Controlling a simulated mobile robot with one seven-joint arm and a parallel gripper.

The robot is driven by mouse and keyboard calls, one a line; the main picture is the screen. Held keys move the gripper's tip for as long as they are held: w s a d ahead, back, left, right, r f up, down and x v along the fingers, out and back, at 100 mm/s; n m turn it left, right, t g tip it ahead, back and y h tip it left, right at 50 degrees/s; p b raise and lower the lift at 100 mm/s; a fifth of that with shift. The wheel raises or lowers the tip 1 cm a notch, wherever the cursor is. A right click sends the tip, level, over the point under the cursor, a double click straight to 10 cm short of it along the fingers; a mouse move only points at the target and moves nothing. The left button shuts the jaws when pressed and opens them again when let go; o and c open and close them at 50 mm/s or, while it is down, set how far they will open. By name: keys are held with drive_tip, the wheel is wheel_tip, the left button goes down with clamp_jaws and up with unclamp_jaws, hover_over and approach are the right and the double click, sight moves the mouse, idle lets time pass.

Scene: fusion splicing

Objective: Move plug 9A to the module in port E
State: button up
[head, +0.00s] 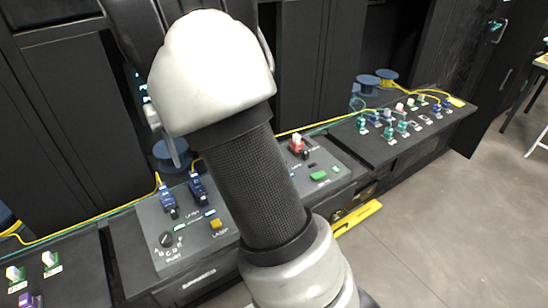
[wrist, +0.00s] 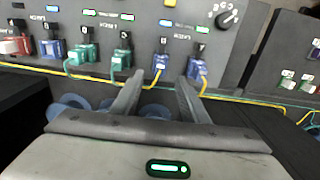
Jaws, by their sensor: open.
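My gripper (wrist: 160,80) is open in the wrist view. Its two fingers reach toward a front panel (wrist: 140,30) that appears upside down. A blue plug (wrist: 161,61) with a yellow cable sits ahead, between the fingertip directions. Another blue plug (wrist: 201,66) with a yellow cable is beside the right finger. Two green plugs (wrist: 82,57) (wrist: 121,60) sit to the left. In the head view, two blue plugs (head: 168,199) (head: 197,187) stand on the middle console (head: 215,255); my arm hides my gripper. I cannot read which plug is 9A or which port is E.
A rotary knob (head: 167,240) and a yellow button (head: 216,223) are on the middle console. A red-and-white part (head: 296,145) stands right of my arm. The right console (head: 395,150) holds several coloured plugs. Blue spools (head: 172,153) and yellow cables lie behind.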

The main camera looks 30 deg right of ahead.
wheel_tip(320, 180, down, 7)
drive_tip(key=b, duration=0.4)
drive_tip(key=shift+f, duration=0.15)
idle(1.0)
clamp_jaws()
idle(0.3)
drive_tip(key=shift+r+p, duration=2.6)
drive_tip(key=shift+r, duration=0.45)
